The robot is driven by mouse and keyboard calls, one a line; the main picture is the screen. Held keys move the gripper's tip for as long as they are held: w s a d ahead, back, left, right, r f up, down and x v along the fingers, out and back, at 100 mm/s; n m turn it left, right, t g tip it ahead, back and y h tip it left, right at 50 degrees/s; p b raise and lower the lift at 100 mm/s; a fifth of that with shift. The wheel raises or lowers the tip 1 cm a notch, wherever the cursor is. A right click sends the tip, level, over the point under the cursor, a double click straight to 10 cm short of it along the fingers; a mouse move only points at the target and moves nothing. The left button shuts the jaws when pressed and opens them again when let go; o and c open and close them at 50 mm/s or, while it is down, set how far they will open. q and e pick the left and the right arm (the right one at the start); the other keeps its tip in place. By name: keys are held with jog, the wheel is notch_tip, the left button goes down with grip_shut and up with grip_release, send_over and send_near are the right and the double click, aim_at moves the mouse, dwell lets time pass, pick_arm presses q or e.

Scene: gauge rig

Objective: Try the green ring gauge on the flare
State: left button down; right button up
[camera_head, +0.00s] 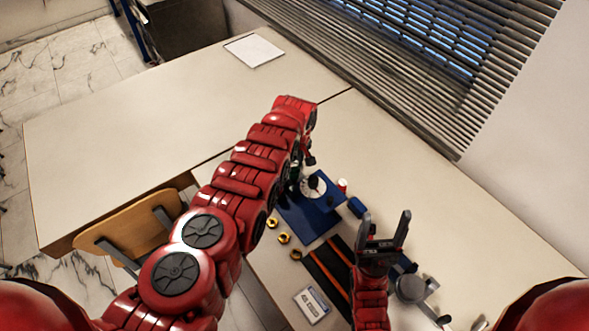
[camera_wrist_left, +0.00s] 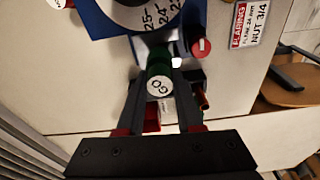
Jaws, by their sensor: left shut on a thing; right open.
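My left gripper (camera_wrist_left: 159,88) is shut on the green ring gauge (camera_wrist_left: 158,66), whose round white end reads "GO". In the left wrist view the gauge is close to the blue rig with its white numbered dial (camera_wrist_left: 150,14). In the head view my left arm reaches over the table and its gripper hangs near the dial (camera_head: 313,186) on the blue base (camera_head: 304,219), mostly hidden by the arm. I cannot make out the flare, nor whether the gauge touches it. My right gripper (camera_head: 384,229) is open and empty, right of the blue base.
Several brass nuts (camera_head: 284,238) lie left of a black mat with orange rods (camera_head: 329,268). A label card (camera_head: 311,305) lies in front. A grey round device (camera_head: 410,288) stands right. The far table is mostly clear.

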aim_at(294, 163)
dwell(0.3)
pick_arm(q)
jog(key=shift+r+p, duration=3.05)
